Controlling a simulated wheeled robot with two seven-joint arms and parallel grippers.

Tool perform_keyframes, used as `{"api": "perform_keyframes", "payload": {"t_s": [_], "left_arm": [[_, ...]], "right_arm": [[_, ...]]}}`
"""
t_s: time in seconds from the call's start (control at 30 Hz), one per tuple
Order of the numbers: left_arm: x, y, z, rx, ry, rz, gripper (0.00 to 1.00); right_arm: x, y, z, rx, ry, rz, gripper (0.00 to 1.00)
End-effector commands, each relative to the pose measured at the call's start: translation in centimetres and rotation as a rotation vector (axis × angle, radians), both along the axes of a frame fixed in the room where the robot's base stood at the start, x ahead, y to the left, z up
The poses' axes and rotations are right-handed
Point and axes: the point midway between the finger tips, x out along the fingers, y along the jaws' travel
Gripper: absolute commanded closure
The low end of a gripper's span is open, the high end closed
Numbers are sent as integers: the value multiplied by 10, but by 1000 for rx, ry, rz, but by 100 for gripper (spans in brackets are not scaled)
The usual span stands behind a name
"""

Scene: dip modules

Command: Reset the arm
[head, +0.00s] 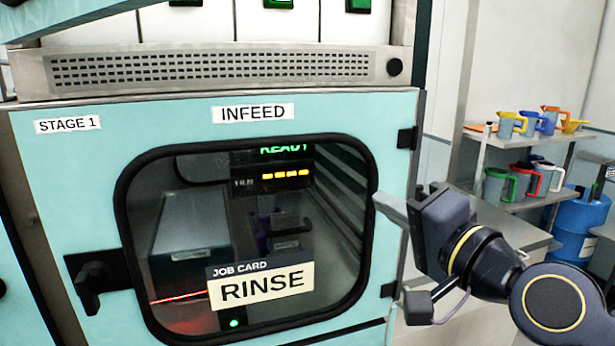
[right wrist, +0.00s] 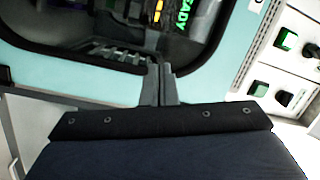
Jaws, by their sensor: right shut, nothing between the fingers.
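My right gripper (head: 388,207) is in front of the right edge of a teal machine door, near the window's black frame. Its fingers are together and hold nothing. In the right wrist view the shut fingers (right wrist: 160,84) point at the door's window frame; I cannot tell whether they touch it. My right arm comes in from the right. My left gripper is not in view.
The teal door (head: 65,195) labelled INFEED appears shut, with a black handle (head: 92,285) at left and a RINSE card (head: 262,286) on its window. Shelves (head: 520,200) with several colored jugs and a blue drum (head: 578,225) stand at right.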

Motion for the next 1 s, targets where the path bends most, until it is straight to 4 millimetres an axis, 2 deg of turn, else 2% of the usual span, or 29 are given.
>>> {"api": "perform_keyframes", "payload": {"t_s": [0.03,0.2,0.3,0.43,0.5,0.63,0.73,1.0], "left_arm": [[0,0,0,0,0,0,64],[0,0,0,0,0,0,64],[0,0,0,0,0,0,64],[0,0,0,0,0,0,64],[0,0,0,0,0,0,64],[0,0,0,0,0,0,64],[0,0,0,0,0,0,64],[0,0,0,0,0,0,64]], "right_arm": [[-9,-16,-35,-113,50,-11,100],[-54,-55,-152,-470,244,33,100],[-91,-73,-213,-634,367,88,100],[-138,-88,-272,-782,505,173,100],[-158,-92,-294,-831,560,215,100],[-181,-95,-315,-879,616,265,100],[-186,-96,-320,-889,630,279,100],[-186,-96,-319,-888,629,280,100]]}}
